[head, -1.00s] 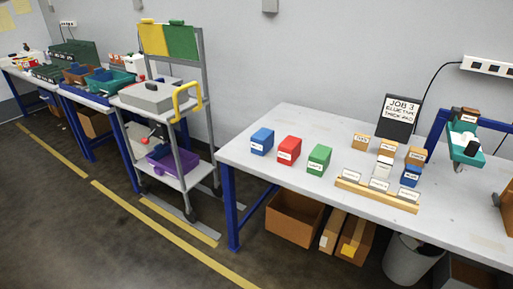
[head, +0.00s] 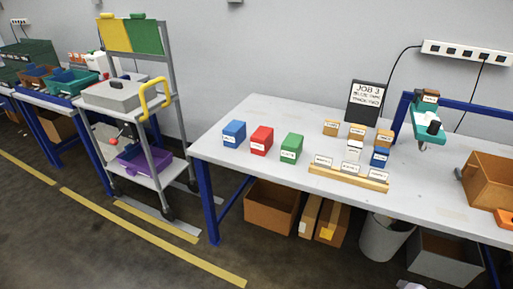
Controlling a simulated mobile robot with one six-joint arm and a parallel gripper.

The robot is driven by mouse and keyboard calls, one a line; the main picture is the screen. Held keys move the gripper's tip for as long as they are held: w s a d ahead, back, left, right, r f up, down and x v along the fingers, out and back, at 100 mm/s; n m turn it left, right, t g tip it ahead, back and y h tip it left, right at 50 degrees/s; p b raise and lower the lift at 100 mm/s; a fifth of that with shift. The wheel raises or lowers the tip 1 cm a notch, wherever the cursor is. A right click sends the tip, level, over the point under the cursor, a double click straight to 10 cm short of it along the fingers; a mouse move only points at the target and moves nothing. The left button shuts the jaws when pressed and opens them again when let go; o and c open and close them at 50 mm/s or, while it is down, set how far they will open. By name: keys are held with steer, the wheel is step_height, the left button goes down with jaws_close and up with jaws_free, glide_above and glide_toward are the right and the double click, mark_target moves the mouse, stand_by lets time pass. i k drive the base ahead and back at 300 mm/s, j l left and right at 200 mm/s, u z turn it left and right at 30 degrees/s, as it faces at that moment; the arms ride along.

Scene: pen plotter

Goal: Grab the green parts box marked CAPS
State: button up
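A green parts box (head: 291,148) stands on the grey-topped workbench (head: 225,165), left of the bench's middle. It is the rightmost of a row of three boxes, with a red box (head: 262,141) and a blue box (head: 234,132) to its left. Each has a white label on its front, too small to read here. The green box stands apart from the red one, with bare bench top around it. My gripper is not in view.
Small blocks and a wooden rack (head: 348,179) with cards stand right of the green box, before a JOB 3 sign (head: 366,103). A teal fixture (head: 428,126) and brown bin (head: 488,181) are farther right. A trolley (head: 128,95) stands left; bins sit beneath the bench.

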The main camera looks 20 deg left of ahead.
mark_target(291, 147)
steer(key=i+j+u, duration=0.25)
steer(key=i+u, duration=0.55)
steer(key=i, duration=0.15)
steer(key=i+u, duration=0.4)
steer(key=i, duration=0.15)
steer(key=i+l+u, duration=0.25)
steer(key=i+u, duration=0.15)
steer(key=i, duration=0.05)
